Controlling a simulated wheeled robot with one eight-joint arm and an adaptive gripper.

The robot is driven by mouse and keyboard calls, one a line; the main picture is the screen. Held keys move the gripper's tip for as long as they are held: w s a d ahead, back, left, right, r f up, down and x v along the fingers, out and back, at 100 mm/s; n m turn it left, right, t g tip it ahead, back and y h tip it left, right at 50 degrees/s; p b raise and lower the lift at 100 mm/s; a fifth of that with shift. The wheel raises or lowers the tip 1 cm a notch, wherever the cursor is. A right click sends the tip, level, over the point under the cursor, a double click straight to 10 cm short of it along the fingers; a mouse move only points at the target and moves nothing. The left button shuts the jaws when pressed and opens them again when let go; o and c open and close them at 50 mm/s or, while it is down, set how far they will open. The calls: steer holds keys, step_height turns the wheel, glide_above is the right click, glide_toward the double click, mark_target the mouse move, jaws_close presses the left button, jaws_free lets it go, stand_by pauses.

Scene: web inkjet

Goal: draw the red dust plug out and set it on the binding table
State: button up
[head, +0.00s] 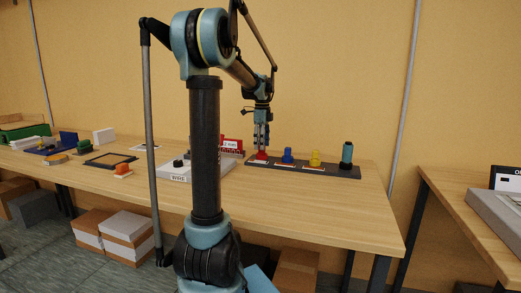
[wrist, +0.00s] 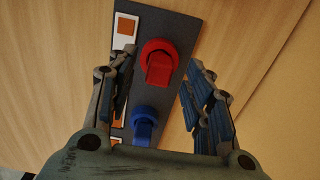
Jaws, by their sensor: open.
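The red dust plug (head: 262,156) stands in the first place at the left of a dark strip (head: 345,173) on the long wooden table (head: 330,205). In the wrist view the red plug (wrist: 159,62) has a round base and a raised grip. My gripper (head: 261,146) points down just over it. Its fingers are open, one on either side of the red plug, with a gap to it on both sides in the wrist view. Which table is the binding table I cannot tell; a second wooden table (head: 450,207) stands at the right.
A red sign (head: 232,143) is close on the left. A grey device (head: 503,212) lies on the right-hand table, past a floor gap.

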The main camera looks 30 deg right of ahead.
steer(key=shift+f, duration=1.25)
jaws_close()
steer(key=shift+r, duration=0.2)
steer(key=shift+r, duration=1.85)
